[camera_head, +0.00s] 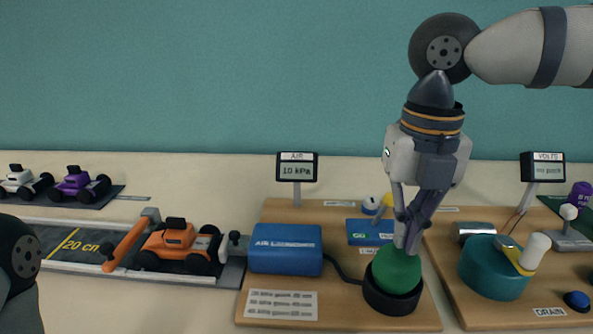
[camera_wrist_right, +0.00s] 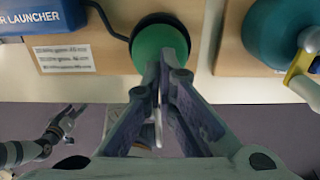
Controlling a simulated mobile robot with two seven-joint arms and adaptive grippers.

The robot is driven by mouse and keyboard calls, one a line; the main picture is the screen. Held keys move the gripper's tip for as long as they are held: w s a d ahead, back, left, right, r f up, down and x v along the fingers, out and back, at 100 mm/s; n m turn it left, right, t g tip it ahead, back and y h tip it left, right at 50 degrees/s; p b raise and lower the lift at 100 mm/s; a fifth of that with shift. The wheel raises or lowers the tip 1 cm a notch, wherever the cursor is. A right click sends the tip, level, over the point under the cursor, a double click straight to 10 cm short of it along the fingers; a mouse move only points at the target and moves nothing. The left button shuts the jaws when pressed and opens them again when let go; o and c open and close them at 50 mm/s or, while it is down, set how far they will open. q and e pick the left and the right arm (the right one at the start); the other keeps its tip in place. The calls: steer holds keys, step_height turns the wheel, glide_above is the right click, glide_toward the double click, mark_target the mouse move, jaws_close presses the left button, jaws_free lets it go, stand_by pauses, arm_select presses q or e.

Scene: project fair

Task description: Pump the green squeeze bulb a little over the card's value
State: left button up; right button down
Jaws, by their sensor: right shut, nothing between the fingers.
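The green squeeze bulb (camera_head: 396,272) sits in a black ring base on the wooden board (camera_head: 345,318). My right gripper (camera_head: 405,248) points down with shut, empty fingers at the top of the bulb. In the right wrist view the fingertips (camera_wrist_right: 166,62) overlap the green bulb (camera_wrist_right: 152,43); I cannot tell how hard they press. The AIR display (camera_head: 296,170) reads 10 kPa. The white printed card (camera_head: 281,304) has several lines of kPa and cm values, too small to read surely. Part of what looks like my left gripper (camera_wrist_right: 62,125) shows small in the right wrist view.
The blue air launcher box (camera_head: 285,249) joins the bulb by a black hose. An orange car (camera_head: 176,243) stands on the track to its left, by an orange arm. A blue GO plate (camera_head: 369,231) lies behind the bulb. A VOLTS board with a teal drum (camera_head: 490,272) stands close right.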

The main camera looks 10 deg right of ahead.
mark_target(400, 252)
steer(key=shift+f, duration=1.6)
steer(key=shift+r, duration=1.85)
steer(key=shift+f, duration=0.1)
stand_by(0.7)
step_height(400, 252, up, 6)
stand_by(0.4)
